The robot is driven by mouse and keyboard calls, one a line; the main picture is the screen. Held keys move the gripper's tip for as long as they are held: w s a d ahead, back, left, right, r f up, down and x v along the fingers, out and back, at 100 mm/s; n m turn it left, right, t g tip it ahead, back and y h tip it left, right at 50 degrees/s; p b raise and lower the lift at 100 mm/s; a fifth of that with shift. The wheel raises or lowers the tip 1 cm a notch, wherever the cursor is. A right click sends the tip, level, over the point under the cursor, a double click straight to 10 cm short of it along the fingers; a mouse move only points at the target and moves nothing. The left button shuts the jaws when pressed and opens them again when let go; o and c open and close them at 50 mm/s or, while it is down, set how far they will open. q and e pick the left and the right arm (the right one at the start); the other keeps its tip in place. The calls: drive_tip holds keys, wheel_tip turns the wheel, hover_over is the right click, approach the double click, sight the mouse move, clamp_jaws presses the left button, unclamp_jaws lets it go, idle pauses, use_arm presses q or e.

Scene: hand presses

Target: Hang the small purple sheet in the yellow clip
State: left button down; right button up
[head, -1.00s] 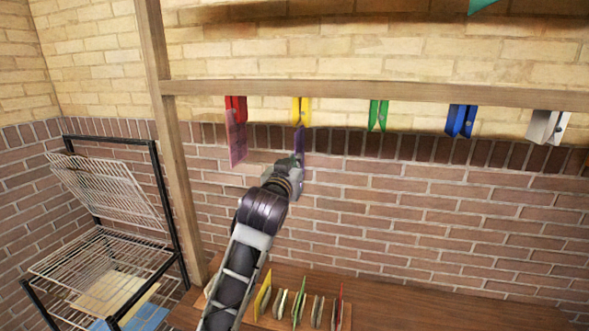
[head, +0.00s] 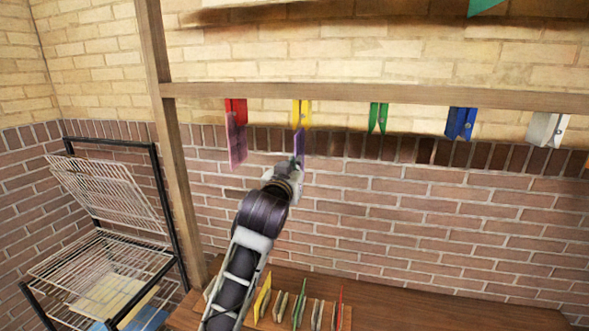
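The small purple sheet (head: 299,142) stands upright directly under the yellow clip (head: 301,113), its top edge at the clip's lower end. I cannot tell whether the clip's jaws are around it. My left gripper (head: 295,164) is at the sheet's lower end, reaching up from below. The fingers are small and partly hidden by the wrist, so I cannot tell whether they are shut on the sheet or apart from it. My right gripper is not in view.
A pink sheet (head: 236,146) hangs under the red clip (head: 236,109), left of the yellow one. Green (head: 378,117), blue (head: 461,123) and white (head: 547,128) clips hang empty from the wooden rail (head: 420,95). Below are a rack (head: 270,320) of sheets and a wire shelf (head: 60,262).

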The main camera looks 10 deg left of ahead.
use_arm(q)
drive_tip(key=shift+r, duration=2.3)
idle(1.0)
drive_tip(key=c, duration=2.2)
unclamp_jaws()
drive_tip(key=o, duration=0.9)
drive_tip(key=shift+s, duration=0.15)
drive_tip(key=shift+s, duration=3.35)
